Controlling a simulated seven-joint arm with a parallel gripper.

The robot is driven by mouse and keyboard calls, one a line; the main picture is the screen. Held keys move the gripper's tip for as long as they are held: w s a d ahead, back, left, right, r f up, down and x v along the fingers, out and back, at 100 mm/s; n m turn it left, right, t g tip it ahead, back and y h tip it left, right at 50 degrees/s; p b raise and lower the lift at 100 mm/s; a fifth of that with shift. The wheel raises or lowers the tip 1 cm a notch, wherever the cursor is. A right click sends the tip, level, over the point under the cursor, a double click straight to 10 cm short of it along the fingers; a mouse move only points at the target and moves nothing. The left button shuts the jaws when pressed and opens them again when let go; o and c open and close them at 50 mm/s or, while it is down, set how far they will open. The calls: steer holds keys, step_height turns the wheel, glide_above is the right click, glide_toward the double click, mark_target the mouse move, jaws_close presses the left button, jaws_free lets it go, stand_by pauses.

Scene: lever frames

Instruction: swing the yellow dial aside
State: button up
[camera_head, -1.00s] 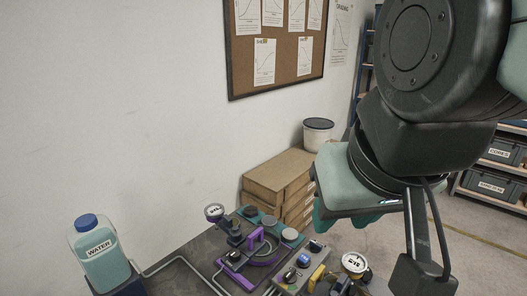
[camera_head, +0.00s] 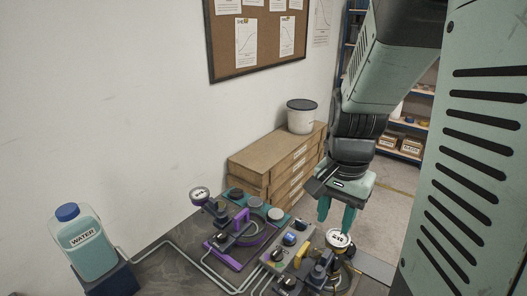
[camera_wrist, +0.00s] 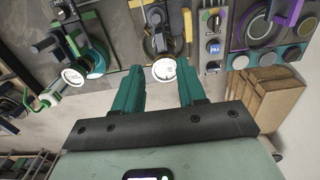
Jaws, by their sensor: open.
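The yellow fixture stands at the lower right of the bench in the head view, with an upright yellow handle (camera_head: 300,256) and a round white-faced dial (camera_head: 338,239). My gripper (camera_head: 336,219) points down, just above the dial in the head view. In the wrist view its two green fingers (camera_wrist: 160,76) are apart with nothing held, and the dial appears between their tips. I cannot tell whether they touch it.
A purple fixture (camera_head: 233,262) stands left of the yellow one, with a switch box (camera_head: 288,246) between. A green fixture (camera_wrist: 92,58) is on the other side in the wrist view. Cardboard boxes (camera_head: 262,150) and a water jug (camera_head: 88,250) stand nearby.

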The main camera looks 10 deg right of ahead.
mark_target(327, 253)
step_height(327, 253, down, 10)
steer(key=shift+f, duration=0.15)
stand_by(0.3)
jaws_close()
